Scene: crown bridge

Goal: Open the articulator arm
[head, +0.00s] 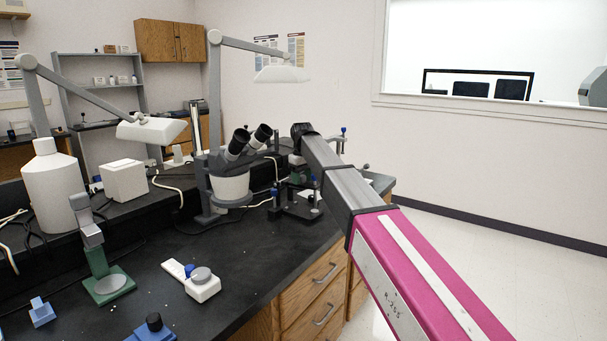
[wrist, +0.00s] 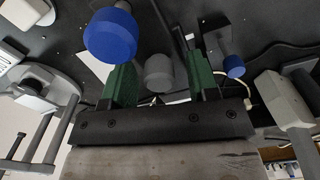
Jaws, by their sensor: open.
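The articulator (head: 300,208) seems to be the dark device with thin posts and blue knobs on the bench beyond my arm, partly hidden by it. In the wrist view, a large blue knob (wrist: 110,35) is close by, in front of the left finger. A smaller blue-ended post (wrist: 233,66) is to the right. My gripper (wrist: 160,66) is open, its two green fingers apart. A grey cylinder (wrist: 158,72) shows between the fingers; whether it touches them I cannot tell. In the head view, my arm mostly hides the gripper.
A microscope (head: 230,180) stands left of the articulator. A green-based stand (head: 108,285), a small white device (head: 200,283) and blue pieces (head: 41,312) are on the near black bench (head: 250,255). Wooden drawers (head: 318,290) are below. The floor at right is clear.

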